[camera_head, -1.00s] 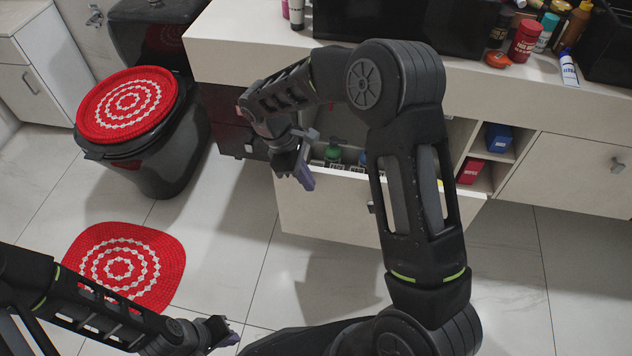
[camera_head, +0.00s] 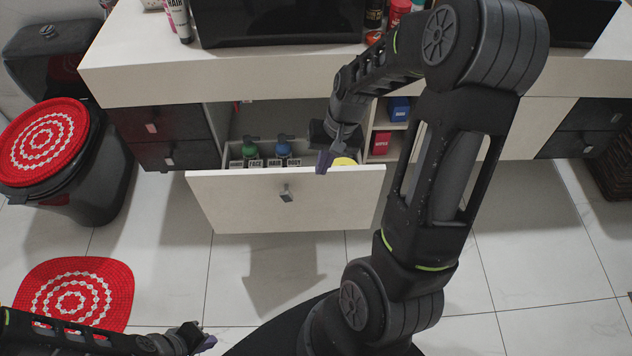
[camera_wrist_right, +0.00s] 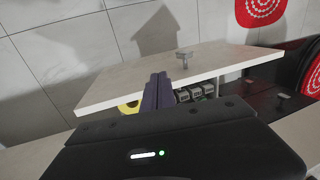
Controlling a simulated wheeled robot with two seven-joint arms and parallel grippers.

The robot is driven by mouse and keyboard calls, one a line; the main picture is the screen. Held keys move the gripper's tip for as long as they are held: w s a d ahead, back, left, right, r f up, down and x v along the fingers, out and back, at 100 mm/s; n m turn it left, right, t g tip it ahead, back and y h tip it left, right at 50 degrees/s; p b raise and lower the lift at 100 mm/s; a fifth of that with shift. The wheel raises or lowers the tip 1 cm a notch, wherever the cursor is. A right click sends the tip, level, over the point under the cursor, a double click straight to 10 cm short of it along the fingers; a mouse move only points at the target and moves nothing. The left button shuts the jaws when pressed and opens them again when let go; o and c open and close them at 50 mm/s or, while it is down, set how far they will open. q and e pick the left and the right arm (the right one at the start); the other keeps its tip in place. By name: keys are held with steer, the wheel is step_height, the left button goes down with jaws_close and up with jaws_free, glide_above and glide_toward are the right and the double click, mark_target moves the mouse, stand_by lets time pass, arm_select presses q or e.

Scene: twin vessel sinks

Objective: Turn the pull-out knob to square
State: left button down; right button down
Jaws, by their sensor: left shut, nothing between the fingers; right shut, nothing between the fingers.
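The pull-out drawer (camera_head: 240,207) stands open under the counter. Its pale front carries a small metal knob (camera_head: 286,194), which also shows in the right wrist view (camera_wrist_right: 184,54). The knob looks squarish, but its exact turn is too small to judge. My right gripper (camera_head: 323,165) is shut and empty at the top edge of the drawer front, to the right of the knob and apart from it. In the right wrist view its closed fingers (camera_wrist_right: 158,82) overlap the drawer front's edge; contact is unclear. My left gripper (camera_head: 207,344) is shut and empty, low over the floor.
Several bottles (camera_head: 282,152) stand inside the drawer. The counter (camera_head: 140,75) lies above, with dark closed drawers (camera_head: 165,135) to the left. A black bin (camera_head: 95,190) with a red mat and a red floor rug (camera_head: 75,295) are at left. The floor before the drawer is clear.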

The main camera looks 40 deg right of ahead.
steer(key=shift+d+m, duration=0.1)
steer(key=shift+m, duration=0.2)
steer(key=shift+f, duration=0.15)
steer(key=w+a+f, duration=0.1)
steer(key=f, duration=0.2)
steer(key=w+a+f+b, duration=0.1)
steer(key=a+f, duration=0.1)
steer(key=f, duration=0.2)
steer(key=w+a+f+b, duration=0.1)
steer(key=a+f, duration=0.1)
steer(key=f, duration=0.1)
steer(key=shift+w+f, duration=0.35)
steer(key=shift+f, duration=0.1)
